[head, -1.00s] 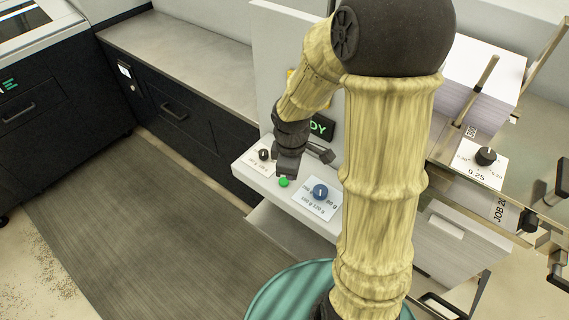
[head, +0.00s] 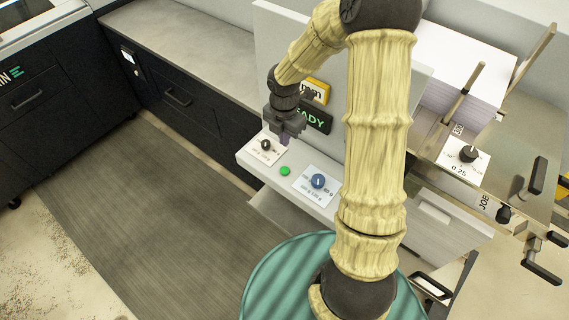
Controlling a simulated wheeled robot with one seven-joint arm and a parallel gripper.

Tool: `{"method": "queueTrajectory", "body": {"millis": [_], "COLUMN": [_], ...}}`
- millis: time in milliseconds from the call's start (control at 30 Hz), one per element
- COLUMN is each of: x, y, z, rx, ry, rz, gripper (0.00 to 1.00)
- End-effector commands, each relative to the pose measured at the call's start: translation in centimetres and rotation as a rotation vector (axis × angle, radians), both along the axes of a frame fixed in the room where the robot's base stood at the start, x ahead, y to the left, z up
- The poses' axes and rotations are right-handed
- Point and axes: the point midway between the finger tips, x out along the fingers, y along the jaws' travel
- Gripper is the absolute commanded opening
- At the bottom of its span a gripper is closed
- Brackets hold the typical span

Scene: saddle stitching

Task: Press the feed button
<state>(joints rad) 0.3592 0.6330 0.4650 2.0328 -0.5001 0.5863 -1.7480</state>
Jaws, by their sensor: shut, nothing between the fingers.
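The green feed button (head: 285,171) sits on a white control ledge (head: 262,174), between a black knob and a blue knob. My gripper (head: 285,139) is shut and empty. It points down and is raised above the ledge, behind the green button in the picture, apart from it. The button is in plain view. A display ending in "ADY" in green letters (head: 313,118) is on the panel behind, its left part hidden by my gripper.
The black knob (head: 265,145) and blue knob (head: 318,181) stand on labelled plates either side of the button. A paper stack (head: 465,75) and a dial marked 0.25 (head: 468,154) are at the right. The dark floor mat (head: 170,220) is clear.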

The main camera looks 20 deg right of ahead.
Motion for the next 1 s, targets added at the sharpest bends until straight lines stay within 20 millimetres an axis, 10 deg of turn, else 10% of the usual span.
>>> {"method": "queueTrajectory", "body": {"millis": [1000], "x": [-0.1], "y": [0.1], "z": [-13.1], "rx": [0.0], "ry": [0.002], "rz": [0.0], "gripper": [0.0]}}
